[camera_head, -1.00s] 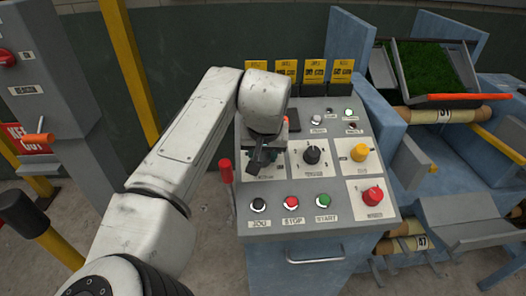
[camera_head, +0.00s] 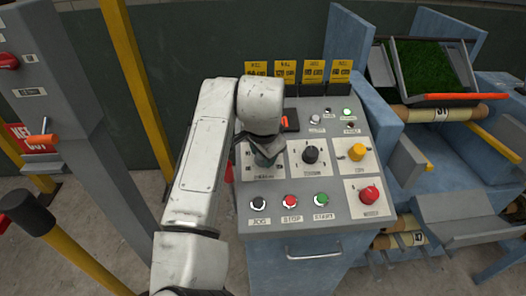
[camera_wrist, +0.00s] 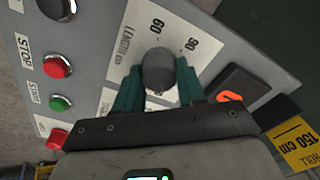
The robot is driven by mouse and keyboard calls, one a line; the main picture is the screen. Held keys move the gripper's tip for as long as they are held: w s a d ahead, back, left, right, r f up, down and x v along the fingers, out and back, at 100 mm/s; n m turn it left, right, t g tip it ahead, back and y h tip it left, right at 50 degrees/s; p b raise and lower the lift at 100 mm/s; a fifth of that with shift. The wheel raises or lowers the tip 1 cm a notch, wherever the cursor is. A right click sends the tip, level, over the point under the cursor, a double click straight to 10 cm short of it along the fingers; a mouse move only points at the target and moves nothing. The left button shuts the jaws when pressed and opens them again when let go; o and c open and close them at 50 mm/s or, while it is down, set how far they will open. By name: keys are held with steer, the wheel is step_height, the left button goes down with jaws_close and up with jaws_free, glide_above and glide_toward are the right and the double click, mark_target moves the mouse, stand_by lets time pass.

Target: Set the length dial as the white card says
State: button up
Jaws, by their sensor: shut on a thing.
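The length dial is a dark round knob (camera_wrist: 158,66) on a white plate (camera_wrist: 129,30) printed "LENGTH cm", with 60 and 90 legible in the wrist view. My gripper (camera_wrist: 159,82) has its teal fingers on both sides of the knob, shut on it. The knob's pointer and the rest of the scale are hidden by my gripper. In the head view my gripper (camera_head: 264,152) covers the dial, and part of its white plate (camera_head: 262,187) shows below. I cannot make out a white card with a setting in either view.
On the panel, a black dial (camera_head: 311,155), a yellow knob (camera_head: 356,152) and a red knob (camera_head: 369,194) sit to the right. JOG, STOP and START buttons (camera_head: 291,201) lie in front. Yellow tags (camera_head: 313,71) stand behind; one reads 150 cm in the wrist view (camera_wrist: 297,140).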

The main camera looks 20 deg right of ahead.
steer(key=shift+m, duration=1.1)
steer(key=o, duration=1.1)
steer(key=shift+c, duration=0.2)
steer(key=shift+r, duration=0.15)
steer(key=b+v, duration=0.1)
steer(key=v, duration=0.9)
steer(key=shift+r, duration=0.3)
steer(key=shift+s+f, duration=0.1)
steer(key=shift+s, duration=0.05)
